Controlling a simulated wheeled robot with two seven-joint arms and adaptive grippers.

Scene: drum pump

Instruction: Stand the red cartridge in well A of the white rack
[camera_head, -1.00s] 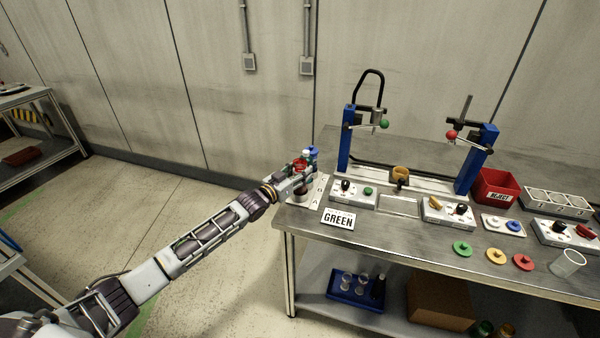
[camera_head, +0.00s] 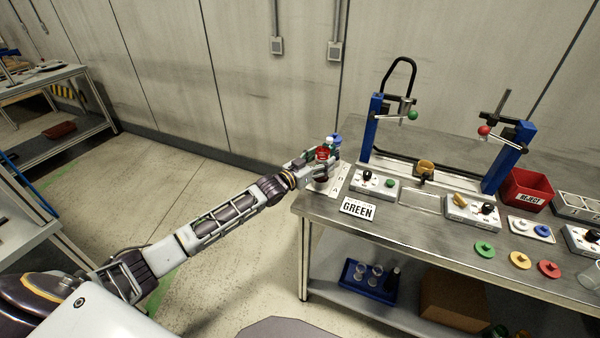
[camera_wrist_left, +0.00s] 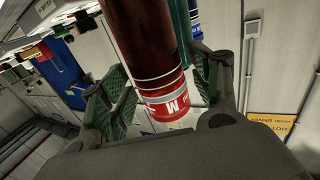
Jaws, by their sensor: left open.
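The red cartridge (camera_wrist_left: 150,45) is a dark red cylinder with a bright red band marked "M" in the left wrist view. It lies between the green-padded fingers of my left gripper (camera_wrist_left: 160,85), which are open around it. In the head view my left gripper (camera_head: 323,160) is at the table's left end, with red (camera_head: 322,152) showing at its fingers. The white rack (camera_head: 336,182) is mostly hidden behind the gripper, so I cannot tell which well the cartridge is over or in. A blue-topped piece (camera_head: 336,139) shows just behind. My right gripper is not in view.
A "GREEN" sign (camera_head: 357,209) stands on the table (camera_head: 400,226) near the rack. A switch box (camera_head: 374,184) and a blue post (camera_head: 371,128) are to its right. A red reject bin (camera_head: 527,189) is farther right. Open floor lies left of the table.

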